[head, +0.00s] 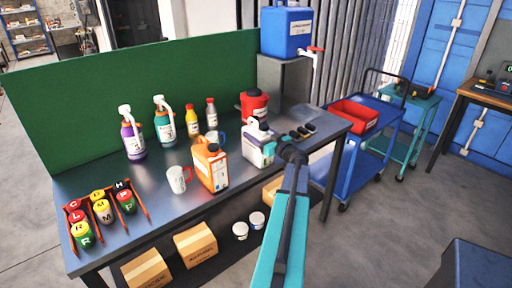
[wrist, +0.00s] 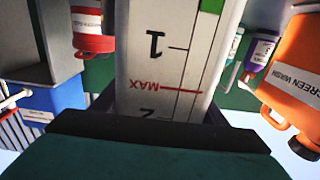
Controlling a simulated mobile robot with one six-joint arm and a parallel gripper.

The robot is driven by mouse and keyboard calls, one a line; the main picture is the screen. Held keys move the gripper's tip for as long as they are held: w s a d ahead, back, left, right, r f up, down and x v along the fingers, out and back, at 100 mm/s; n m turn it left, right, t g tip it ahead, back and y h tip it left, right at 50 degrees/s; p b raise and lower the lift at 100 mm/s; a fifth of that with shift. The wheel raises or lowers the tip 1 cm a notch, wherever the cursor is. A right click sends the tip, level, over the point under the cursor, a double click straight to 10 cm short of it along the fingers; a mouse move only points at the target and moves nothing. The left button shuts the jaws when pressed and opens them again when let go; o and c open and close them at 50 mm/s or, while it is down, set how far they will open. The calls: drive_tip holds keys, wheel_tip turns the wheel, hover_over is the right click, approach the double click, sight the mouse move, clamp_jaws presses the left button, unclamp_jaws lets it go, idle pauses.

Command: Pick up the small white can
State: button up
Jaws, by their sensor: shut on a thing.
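The small white can (head: 257,158) stands upright at the right half of the grey workbench, with a dark cap on top. My gripper (head: 276,150) reaches it from the front right and is shut on it. In the wrist view the can (wrist: 170,50) fills the middle between my fingers, showing a printed scale with numbers and a red MAX line. The can's base is partly hidden in the head view, and I cannot tell whether it touches the bench.
An orange screen wash can (head: 212,168) stands close left of the white can. A blue tank (head: 286,32) sits behind.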

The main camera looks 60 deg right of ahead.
sight(257, 124)
drive_tip(key=c, duration=0.3)
drive_tip(key=shift+r, duration=0.25)
drive_tip(key=shift+r+b, duration=1.1)
drive_tip(key=shift+r, duration=0.5)
drive_tip(key=d+b+v, duration=0.1)
drive_tip(key=b+v, duration=0.1)
drive_tip(key=v, duration=0.6)
drive_tip(key=s+d+r+b+v, duration=0.1)
drive_tip(key=b+v, duration=0.2)
drive_tip(key=v, duration=0.4)
drive_tip(key=shift+s+d+r, duration=0.2)
drive_tip(key=shift+s, duration=0.1)
